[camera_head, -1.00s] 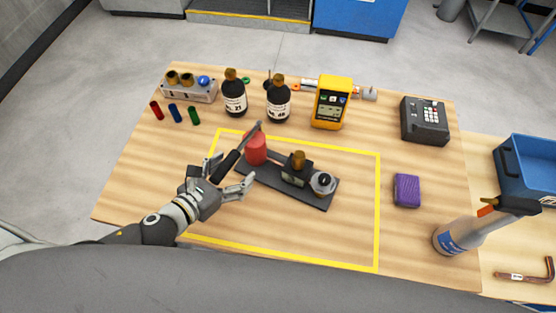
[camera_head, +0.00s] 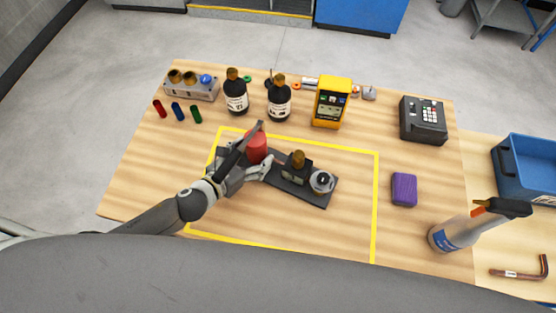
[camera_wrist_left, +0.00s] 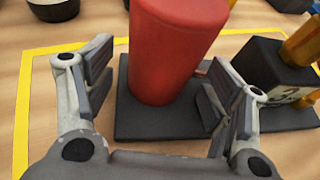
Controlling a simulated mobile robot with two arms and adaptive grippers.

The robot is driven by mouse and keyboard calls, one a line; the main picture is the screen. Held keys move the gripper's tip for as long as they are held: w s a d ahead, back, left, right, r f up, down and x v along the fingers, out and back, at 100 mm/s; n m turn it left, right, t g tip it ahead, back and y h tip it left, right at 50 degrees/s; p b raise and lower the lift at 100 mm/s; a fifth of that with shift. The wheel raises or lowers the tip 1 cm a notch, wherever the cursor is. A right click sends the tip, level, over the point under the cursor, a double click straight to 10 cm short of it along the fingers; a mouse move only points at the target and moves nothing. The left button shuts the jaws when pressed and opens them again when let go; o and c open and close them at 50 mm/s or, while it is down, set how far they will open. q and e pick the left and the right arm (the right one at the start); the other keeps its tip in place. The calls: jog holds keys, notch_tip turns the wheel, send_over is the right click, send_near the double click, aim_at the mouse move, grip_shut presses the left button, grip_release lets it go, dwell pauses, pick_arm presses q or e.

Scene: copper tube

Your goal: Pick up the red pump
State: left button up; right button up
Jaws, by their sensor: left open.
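The red pump (camera_head: 256,148) is a red cylinder standing upright on the left end of a dark base plate (camera_head: 288,190). In the left wrist view the red pump (camera_wrist_left: 170,50) stands between the two fingers of my left gripper (camera_wrist_left: 155,95), which is open. The fingers lie on either side of it, with a gap at the left finger. In the head view my left gripper (camera_head: 250,172) is low at the near side of the pump. My right gripper is not in view.
A black block with a brass top (camera_head: 297,168) and a round silver gauge (camera_head: 321,182) share the plate. Yellow tape (camera_head: 377,200) frames it. Two dark bottles (camera_head: 236,95) and a yellow meter (camera_head: 332,104) stand behind. A purple sponge (camera_head: 404,189) and spray bottle (camera_head: 455,232) are right.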

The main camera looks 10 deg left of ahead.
pick_arm(q)
jog(key=shift+s+f, duration=0.1)
grip_shut()
dwell(0.3)
jog(key=shift+d+r, duration=0.1)
jog(key=shift+r, duration=0.25)
jog(key=shift+w+r, duration=0.1)
jog(key=shift+w, duration=0.1)
